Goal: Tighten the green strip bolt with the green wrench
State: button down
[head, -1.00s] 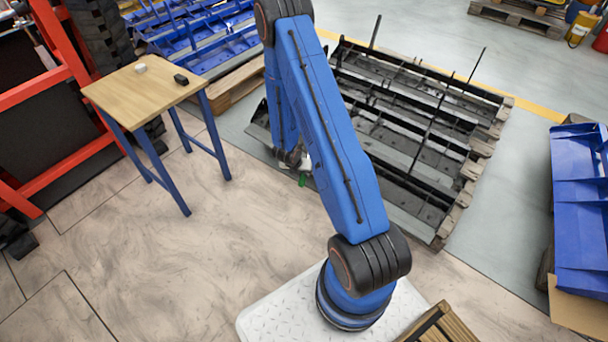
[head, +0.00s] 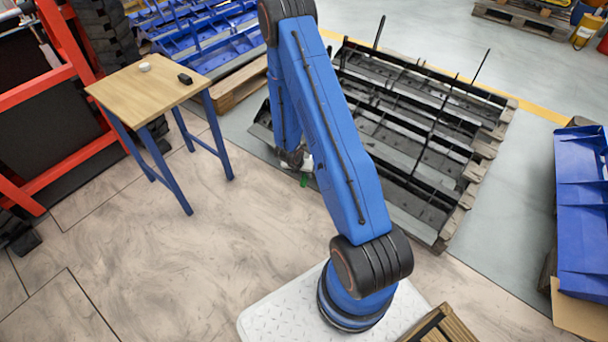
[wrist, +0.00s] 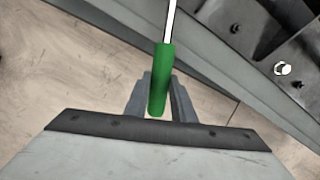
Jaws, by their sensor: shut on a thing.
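The green wrench (wrist: 161,80) is in my gripper (wrist: 158,100), with its green handle between the two grey fingers. Its pale shaft runs up out of the top of the wrist view, so its head is out of sight. In the head view a small green bit of the wrench (head: 304,180) shows below my gripper (head: 295,160), close to the near left edge of the dark metal carrier (head: 425,185). A bright hex bolt head (wrist: 283,68) sits on the dark metal at the upper right of the wrist view, apart from the wrench handle. I see no green strip on it.
A wooden-topped table (head: 150,95) with blue legs stands at left, with a small white thing (head: 145,67) and a black thing (head: 185,79) on it. Blue carriers (head: 582,205) stand at right. The floor between table and carrier is clear.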

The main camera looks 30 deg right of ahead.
jog(key=shift+r, duration=0.25)
jog(key=shift+v, duration=1.6)
jog(key=shift+w+r, duration=0.1)
